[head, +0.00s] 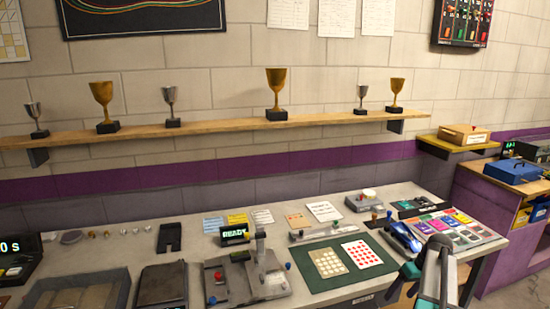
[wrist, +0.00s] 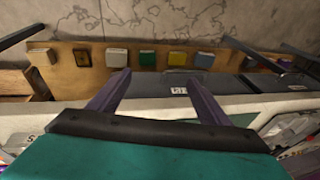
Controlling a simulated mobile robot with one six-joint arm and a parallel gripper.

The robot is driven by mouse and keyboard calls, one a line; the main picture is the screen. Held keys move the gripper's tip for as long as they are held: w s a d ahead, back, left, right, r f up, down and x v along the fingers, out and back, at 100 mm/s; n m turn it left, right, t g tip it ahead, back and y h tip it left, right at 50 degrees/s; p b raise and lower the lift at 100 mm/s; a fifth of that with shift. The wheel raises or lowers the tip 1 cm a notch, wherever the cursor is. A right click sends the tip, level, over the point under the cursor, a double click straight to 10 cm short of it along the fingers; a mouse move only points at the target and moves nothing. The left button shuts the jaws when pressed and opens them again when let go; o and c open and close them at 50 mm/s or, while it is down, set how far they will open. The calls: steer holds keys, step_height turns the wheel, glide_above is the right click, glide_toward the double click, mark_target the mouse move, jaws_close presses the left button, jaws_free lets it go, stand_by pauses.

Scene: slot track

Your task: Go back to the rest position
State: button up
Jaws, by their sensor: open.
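My gripper (wrist: 158,84) shows in the wrist view with its two purple-grey fingers spread apart and nothing between them. Its teal body fills the bottom of that view. In the head view my arm (head: 432,270) reaches in at the lower right, by the front edge of the grey workbench (head: 205,202). A blue toy car (head: 402,238) lies on the bench just behind it, apart from the fingers as far as I can tell.
Colourful cards (head: 447,228) lie at the bench's right end. A green mat (head: 312,284) with dotted sheets, a lever device (head: 262,268) and a READY display (head: 234,235) stand further left. Trophies line a wooden shelf (head: 215,127) above. The wrist view shows a wooden board (wrist: 98,60) with coloured squares.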

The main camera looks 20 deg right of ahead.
steer(key=s+a+f+g+b, duration=0.2)
steer(key=a+f, duration=1)
steer(key=a, duration=0.3)
steer(key=s+a+f+g+b, duration=0.1)
steer(key=s+a+f+g, duration=0.15)
steer(key=a+f, duration=1.15)
steer(key=s+a+f+g+b, duration=0.1)
steer(key=s+a+f, duration=0.3)
steer(key=s+a, duration=0.2)
steer(key=s+a+f+g+h+b, duration=0.1)
steer(key=s+a+f, duration=0.4)
steer(key=s, duration=0.4)
steer(key=s+a+f+g+h+b, duration=0.1)
steer(key=s+a+f+g+b, duration=0.1)
steer(key=s+a+f, duration=0.2)
steer(key=s+a, duration=0.3)
steer(key=shift+s+a+f+n, duration=0.15)
steer(key=shift+s+a+n, duration=0.2)
steer(key=shift+n, duration=0.05)
